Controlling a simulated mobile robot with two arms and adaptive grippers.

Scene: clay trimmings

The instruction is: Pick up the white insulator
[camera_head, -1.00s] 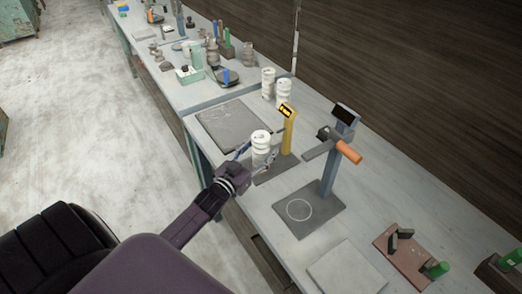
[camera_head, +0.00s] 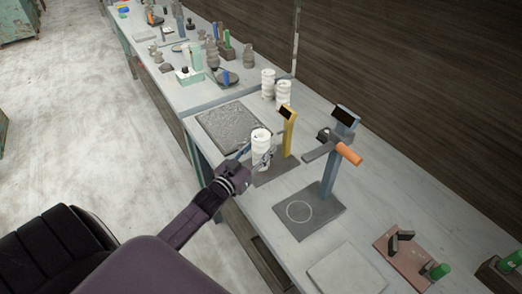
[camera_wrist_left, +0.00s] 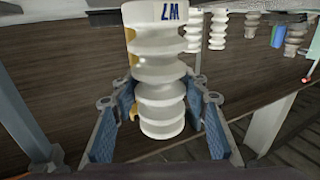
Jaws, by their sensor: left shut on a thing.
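A white ribbed insulator (camera_head: 261,141) is upright in front of a yellow post (camera_head: 289,131) with a dark display, above its dark base plate (camera_head: 279,172). My left gripper (camera_head: 259,156) has its fingers on either side of the insulator and is shut on it. In the left wrist view the insulator (camera_wrist_left: 160,75) stands between the blue finger pads and shows dark blue marking. In the head view the gripper partly hides its lower end, so any gap to the plate cannot be judged. My right gripper is not in view.
Two more white insulators (camera_head: 283,93) stand behind, near the wall. A dark square mat (camera_head: 233,125) lies to the left. A blue-grey stand (camera_head: 330,170) with an orange-handled tool is close on the right. A pale slab (camera_head: 346,270) lies nearer the front.

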